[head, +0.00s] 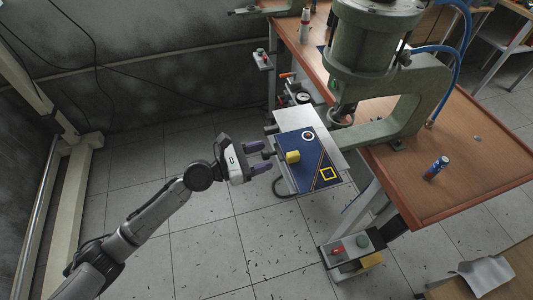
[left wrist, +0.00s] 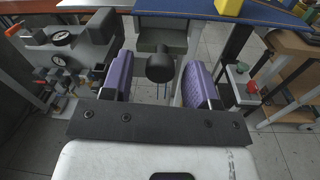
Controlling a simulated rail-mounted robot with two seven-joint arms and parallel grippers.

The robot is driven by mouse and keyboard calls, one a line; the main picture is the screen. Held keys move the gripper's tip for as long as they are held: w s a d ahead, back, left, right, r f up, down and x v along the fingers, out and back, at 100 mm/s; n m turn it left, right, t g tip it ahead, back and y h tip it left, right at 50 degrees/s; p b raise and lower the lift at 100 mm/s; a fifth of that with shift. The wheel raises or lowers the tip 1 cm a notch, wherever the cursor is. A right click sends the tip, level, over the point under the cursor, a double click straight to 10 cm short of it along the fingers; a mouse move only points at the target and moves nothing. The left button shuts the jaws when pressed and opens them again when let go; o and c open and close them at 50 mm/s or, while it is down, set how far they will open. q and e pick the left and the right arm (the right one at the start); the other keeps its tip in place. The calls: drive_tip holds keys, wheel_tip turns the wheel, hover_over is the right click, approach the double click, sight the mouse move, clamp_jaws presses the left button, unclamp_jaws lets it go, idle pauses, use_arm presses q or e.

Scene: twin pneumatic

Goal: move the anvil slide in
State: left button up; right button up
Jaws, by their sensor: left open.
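The anvil slide (head: 318,123) appears to be the flat metal plate carrying a blue mat (head: 309,176), reaching out from under the green press (head: 372,40). A dark round knob (left wrist: 160,68) shows in the left wrist view below the blue mat's edge. My left gripper (head: 263,157) is open at the left side of the slide, its purple fingers pointing toward it. In the left wrist view the knob appears between the two fingers, with gaps on both sides; contact is not visible. My right gripper is not in view.
A yellow block (head: 292,157) and a pale ring (head: 308,136) are on the mat, beside a yellow square outline. A can (head: 436,168) stands on the brown bench (head: 470,130). Button boxes (head: 352,246) and gauges (head: 303,98) flank the slide. Open floor lies left.

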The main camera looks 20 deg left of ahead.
use_arm(q)
drive_tip(key=shift+x, duration=0.9)
clamp_jaws()
